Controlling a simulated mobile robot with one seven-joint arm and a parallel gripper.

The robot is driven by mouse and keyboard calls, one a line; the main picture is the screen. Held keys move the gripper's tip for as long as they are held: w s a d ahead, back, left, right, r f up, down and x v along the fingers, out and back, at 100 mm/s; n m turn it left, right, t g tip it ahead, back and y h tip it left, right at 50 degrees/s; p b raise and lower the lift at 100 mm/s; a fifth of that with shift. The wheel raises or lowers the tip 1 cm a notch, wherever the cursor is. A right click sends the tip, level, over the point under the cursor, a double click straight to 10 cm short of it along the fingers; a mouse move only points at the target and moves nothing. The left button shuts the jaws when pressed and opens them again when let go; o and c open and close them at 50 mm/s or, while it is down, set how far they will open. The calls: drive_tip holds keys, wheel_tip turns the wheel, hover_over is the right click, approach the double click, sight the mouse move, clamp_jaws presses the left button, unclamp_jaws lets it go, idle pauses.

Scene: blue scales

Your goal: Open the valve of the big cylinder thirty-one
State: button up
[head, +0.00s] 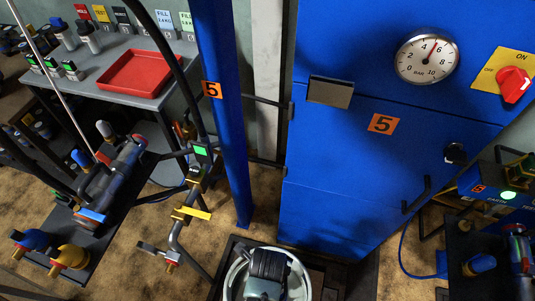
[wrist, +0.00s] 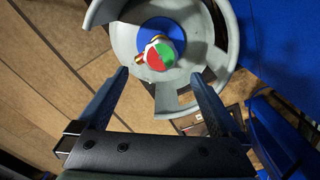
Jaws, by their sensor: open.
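A big cylinder stands below me in the wrist view, with a pale grey collar (wrist: 222,45) around its blue top (wrist: 160,27). Its valve has a round knob (wrist: 160,55) in red, green and white, with brass fittings beside it. My gripper (wrist: 160,75) is open, one finger on each side and just short of the knob, with nothing between the fingers. In the head view the collar (head: 231,279) shows at the bottom middle, and my wrist above it hides the valve. No number thirty-one is readable.
A blue cabinet (head: 340,150) marked 5 stands behind, with a gauge (head: 427,58) and a red switch (head: 514,85). A blue post (head: 222,130) is left of it. A table with a red tray (head: 134,74) stands at the back left. Valve equipment (head: 115,165) stands at the left.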

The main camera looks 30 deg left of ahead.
wheel_tip(320, 180, down, 8)
drive_tip(key=shift+r+b, duration=0.1)
drive_tip(key=shift+b, duration=0.8)
drive_tip(key=shift+c, duration=0.3)
drive_tip(key=c, duration=1.2)
